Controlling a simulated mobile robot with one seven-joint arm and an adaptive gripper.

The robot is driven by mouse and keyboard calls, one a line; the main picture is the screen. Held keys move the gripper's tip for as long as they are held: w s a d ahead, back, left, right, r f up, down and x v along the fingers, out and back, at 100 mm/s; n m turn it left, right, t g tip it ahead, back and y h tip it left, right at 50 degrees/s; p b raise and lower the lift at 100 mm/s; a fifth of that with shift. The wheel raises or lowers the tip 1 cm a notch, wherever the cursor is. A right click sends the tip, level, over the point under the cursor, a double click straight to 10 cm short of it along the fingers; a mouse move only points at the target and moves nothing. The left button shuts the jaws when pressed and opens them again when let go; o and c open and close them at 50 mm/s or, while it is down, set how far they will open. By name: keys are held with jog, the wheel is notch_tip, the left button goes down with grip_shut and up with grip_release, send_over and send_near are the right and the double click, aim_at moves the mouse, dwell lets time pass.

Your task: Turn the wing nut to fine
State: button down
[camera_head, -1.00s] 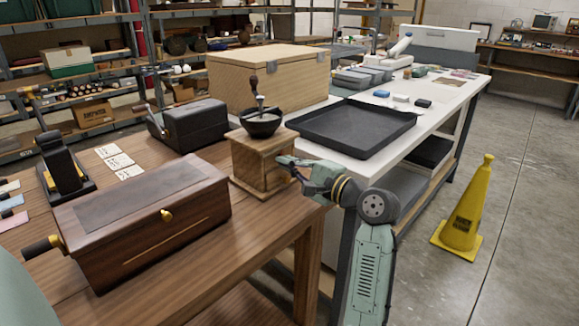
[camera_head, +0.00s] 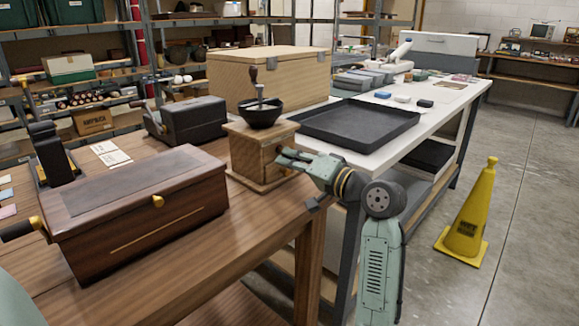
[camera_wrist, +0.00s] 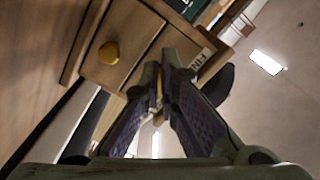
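The wooden mill (camera_head: 258,155) stands on the near brown table, with a black bowl (camera_head: 260,113) and crank on top. My gripper (camera_head: 286,157) is at the mill's right side in the head view. In the wrist view, the mill's drawer face with a brass knob (camera_wrist: 108,53) lies left of my fingers (camera_wrist: 161,80). The fingertips are close together at the mill, beside a label (camera_wrist: 200,60) that seems to read "FINE". A dark wing-shaped piece (camera_wrist: 219,84) shows just right of the fingers, possibly part of the wing nut. The fingers hide the rest; whether they grip it is unclear.
A dark wooden box (camera_head: 140,215) with a crank stands front left on the table. A black machine (camera_head: 187,122) and a pale wooden chest (camera_head: 268,78) stand behind. A black tray (camera_head: 360,124) lies on the white bench. A yellow cone (camera_head: 468,215) stands on the floor.

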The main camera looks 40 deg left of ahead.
jog(key=shift+w+f+n+b, duration=0.1)
jog(key=shift+n+b, duration=0.4)
jog(key=shift+n, duration=0.4)
jog(key=c, duration=1.8)
grip_release()
jog(key=shift+c, duration=0.2)
jog(key=d, duration=1.2)
jog(key=shift+s, duration=0.45)
